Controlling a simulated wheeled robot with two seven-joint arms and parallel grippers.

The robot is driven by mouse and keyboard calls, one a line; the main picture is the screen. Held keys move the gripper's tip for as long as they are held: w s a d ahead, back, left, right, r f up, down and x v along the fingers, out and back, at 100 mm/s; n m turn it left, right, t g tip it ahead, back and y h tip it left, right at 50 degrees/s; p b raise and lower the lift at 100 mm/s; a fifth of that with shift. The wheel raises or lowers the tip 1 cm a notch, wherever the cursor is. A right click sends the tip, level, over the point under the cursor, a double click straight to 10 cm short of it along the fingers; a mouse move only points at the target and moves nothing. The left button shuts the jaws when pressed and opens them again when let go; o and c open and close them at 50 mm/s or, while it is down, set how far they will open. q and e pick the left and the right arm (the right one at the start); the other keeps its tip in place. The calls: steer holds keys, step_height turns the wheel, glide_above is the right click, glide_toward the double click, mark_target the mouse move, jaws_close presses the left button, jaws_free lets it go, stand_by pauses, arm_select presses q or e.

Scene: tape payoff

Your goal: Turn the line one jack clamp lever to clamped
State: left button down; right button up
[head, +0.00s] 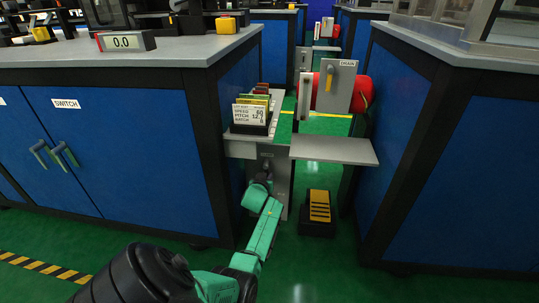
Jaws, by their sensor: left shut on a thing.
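My left gripper (262,178) is at the end of my green arm, low in the gap between the blue cabinets. It is shut at a grey upright plate (281,178) under the small shelf, where the jack clamp lever appears to be. The gripper and wrist hide the lever, so its angle cannot be told. My right gripper is not in view.
A grey box labelled DRAIN (339,86) with a yellow handle and red cylinder stands above a grey shelf (333,150). A card rack (250,115) is to its left. A black and yellow pedal-like block (319,208) lies on the green floor. Cabinets (110,150) flank the gap.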

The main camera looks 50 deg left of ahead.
arm_select(q)
steer(key=shift+s+a+m, duration=0.1)
steer(key=shift+m, duration=0.2)
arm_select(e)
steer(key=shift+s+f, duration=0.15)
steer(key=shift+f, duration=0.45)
arm_select(q)
steer(key=shift+a+g, duration=0.1)
steer(key=shift+g, duration=0.2)
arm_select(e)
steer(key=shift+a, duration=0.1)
arm_select(q)
steer(key=c, duration=0.8)
jaws_free()
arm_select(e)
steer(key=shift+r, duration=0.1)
